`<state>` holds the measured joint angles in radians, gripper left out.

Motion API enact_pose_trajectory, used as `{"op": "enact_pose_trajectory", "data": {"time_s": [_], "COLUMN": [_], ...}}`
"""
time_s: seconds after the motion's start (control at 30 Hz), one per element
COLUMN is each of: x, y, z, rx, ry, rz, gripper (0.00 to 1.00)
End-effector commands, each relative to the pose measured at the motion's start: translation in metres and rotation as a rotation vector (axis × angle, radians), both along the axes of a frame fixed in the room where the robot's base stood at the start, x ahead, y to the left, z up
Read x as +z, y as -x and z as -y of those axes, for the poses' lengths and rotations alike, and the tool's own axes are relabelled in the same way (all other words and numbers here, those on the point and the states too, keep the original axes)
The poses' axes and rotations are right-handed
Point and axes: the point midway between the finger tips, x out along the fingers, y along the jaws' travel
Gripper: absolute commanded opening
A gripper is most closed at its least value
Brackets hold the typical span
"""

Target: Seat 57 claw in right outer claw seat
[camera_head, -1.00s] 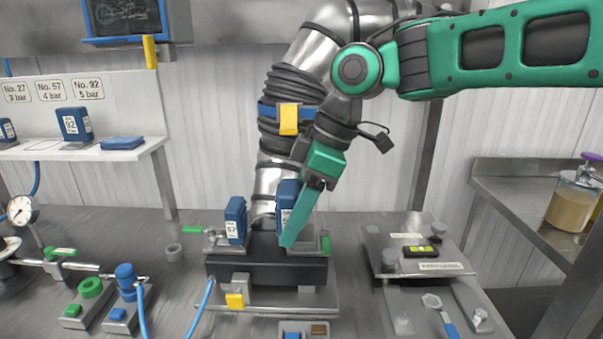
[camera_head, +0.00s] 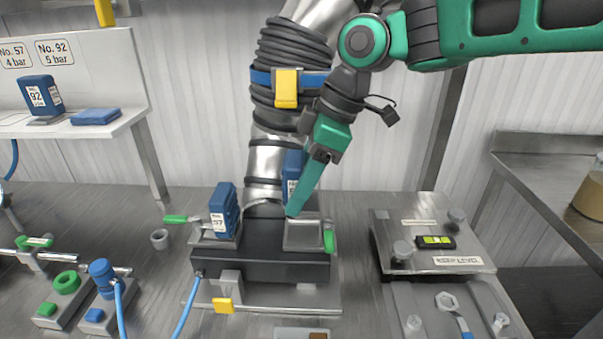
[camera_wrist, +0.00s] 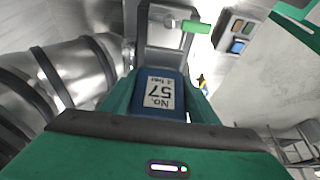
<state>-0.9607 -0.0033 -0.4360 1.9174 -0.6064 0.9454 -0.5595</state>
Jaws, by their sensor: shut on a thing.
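My gripper (camera_head: 297,208) is shut on a blue 57 claw (camera_head: 293,165), partly hidden behind the green finger. In the wrist view the claw (camera_wrist: 160,92) sits between both fingers, its "No. 57" label upside down. The right outer claw seat (camera_head: 303,234) is a metal bracket on the right of the black fixture block, with a green lever (camera_head: 329,241) at its right. The claw is above and behind this seat in the head view, apparently clear of it. The seat (camera_wrist: 166,38) shows just beyond the claw in the wrist view. Another 57 claw (camera_head: 223,210) stands in the left seat.
A large corrugated metal pipe (camera_head: 283,120) rises from the black block (camera_head: 262,265) between the seats. A level plate (camera_head: 435,262) with knobs is at right. A shelf (camera_head: 75,125) at left holds a 92 claw (camera_head: 40,95). Valves and blue hoses lie at front left.

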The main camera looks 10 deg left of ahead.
Motion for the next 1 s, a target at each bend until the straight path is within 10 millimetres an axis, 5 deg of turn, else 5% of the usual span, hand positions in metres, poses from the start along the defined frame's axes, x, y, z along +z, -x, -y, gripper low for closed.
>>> {"op": "enact_pose_trajectory", "data": {"time_s": [0.5, 1.0], "x": [-0.046, -0.056], "y": [0.001, 0.001], "z": [-0.002, -0.002], "rx": [0.002, 0.003], "ry": [-0.002, -0.002], "rz": [0.002, 0.003], "gripper": [0.15, 0.15]}}
